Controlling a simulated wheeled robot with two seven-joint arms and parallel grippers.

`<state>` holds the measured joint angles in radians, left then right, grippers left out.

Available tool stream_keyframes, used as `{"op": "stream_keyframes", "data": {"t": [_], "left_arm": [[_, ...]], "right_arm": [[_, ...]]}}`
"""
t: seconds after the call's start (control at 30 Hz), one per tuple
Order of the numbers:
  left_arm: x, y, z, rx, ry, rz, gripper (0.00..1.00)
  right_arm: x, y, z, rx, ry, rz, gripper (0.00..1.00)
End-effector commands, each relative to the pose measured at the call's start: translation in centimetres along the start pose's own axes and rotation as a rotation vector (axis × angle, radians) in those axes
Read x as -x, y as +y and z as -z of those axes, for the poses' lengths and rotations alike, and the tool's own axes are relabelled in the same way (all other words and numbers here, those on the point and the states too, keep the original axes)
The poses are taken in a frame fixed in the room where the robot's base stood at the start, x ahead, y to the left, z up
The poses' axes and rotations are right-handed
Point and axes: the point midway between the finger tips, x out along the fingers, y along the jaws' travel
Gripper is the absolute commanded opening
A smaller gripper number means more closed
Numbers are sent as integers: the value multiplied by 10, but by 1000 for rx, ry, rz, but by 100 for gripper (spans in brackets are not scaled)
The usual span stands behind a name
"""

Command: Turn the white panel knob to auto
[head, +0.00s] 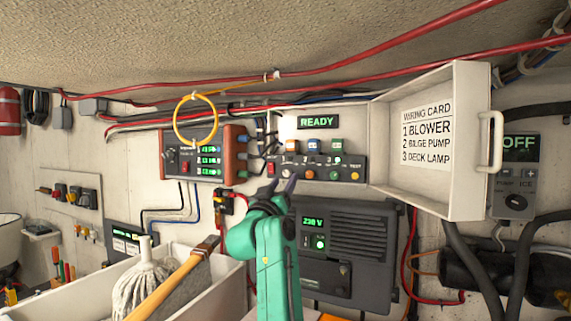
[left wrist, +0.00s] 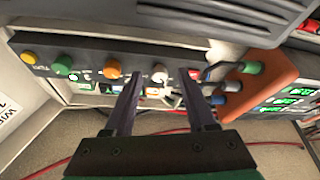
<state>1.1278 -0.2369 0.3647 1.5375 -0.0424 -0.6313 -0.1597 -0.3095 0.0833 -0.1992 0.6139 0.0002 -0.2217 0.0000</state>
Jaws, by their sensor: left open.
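The white knob (head: 289,172) sits on a dark panel strip (head: 318,163) inside the open white box. In the left wrist view the white knob (left wrist: 159,73) lies ahead, between the lines of my two fingers, beside an orange knob (left wrist: 113,69). My left gripper (head: 281,184) is open and empty, just below and in front of the strip; it also shows in the left wrist view (left wrist: 160,84). I cannot tell whether the fingertips touch the knob. The knob's pointer and its marks are too small to read.
A green display (head: 317,122) reads READY above the strip. The open box door (head: 430,140) juts out on the right. A yellow ring (head: 196,119) hangs at left. A dark unit (head: 350,250) is below.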

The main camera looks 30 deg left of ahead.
Motion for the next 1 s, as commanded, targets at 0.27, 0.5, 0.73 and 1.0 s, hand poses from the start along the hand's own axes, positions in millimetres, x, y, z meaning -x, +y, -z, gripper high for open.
{"op": "stream_keyframes", "data": {"t": [0.27,0.5,0.73,1.0], "left_arm": [[-21,0,0,0,2,1,56],[-21,0,0,0,1,0,18],[-21,0,-1,-1,0,0,0],[-20,-2,-4,-48,-1,-17,0]], "right_arm": [[15,3,21,0,33,-4,50],[14,1,9,0,14,-1,50],[14,-2,10,-1,14,3,50],[3,-4,10,-1,16,5,50]]}}
